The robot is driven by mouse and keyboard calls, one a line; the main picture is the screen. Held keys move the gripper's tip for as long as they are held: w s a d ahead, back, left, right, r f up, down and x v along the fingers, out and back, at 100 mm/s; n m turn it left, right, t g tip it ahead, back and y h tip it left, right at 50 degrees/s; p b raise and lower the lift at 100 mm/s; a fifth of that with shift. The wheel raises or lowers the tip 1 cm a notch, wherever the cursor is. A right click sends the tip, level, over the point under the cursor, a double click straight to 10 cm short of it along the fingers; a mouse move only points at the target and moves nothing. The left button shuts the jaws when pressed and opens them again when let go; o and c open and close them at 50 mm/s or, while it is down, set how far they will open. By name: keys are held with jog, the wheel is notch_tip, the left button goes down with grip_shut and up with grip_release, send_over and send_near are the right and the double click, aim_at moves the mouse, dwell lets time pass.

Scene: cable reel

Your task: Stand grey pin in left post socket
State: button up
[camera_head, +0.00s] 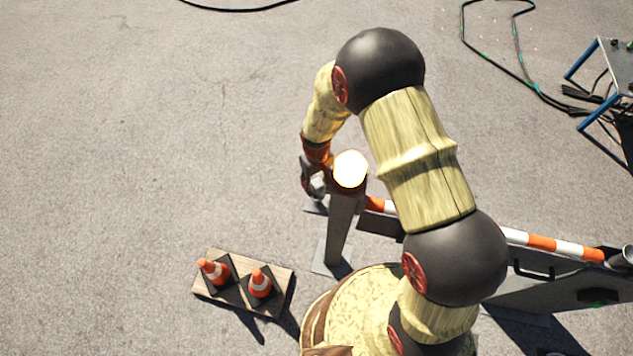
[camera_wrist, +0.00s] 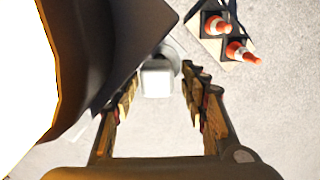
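My gripper (camera_head: 314,184) is beside the upper left side of the grey left post (camera_head: 341,225). In the wrist view my gripper (camera_wrist: 160,77) has its two fingers spread. A pale, square-ended piece (camera_wrist: 157,83), likely the grey pin, shows between the fingertips with a gap on either side. A rounded grey part, perhaps the socket, shows around its far end; I cannot tell how deep the pin sits in it. In the head view the fingers mostly hide the pin. A small grey plate sticks out left of the post, below my gripper.
A bright lamp (camera_head: 350,168) tops the post, close to my gripper. An orange-and-white barrier bar (camera_head: 540,242) runs right from the post. Two traffic cones (camera_head: 214,270) stand on a wooden board (camera_head: 230,301) at the lower left. The left ground is clear.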

jog(key=shift+o, duration=0.7)
jog(key=shift+r, duration=0.4)
notch_tip(320, 180, up, 11)
jog(key=shift+r, duration=0.1)
dwell(0.6)
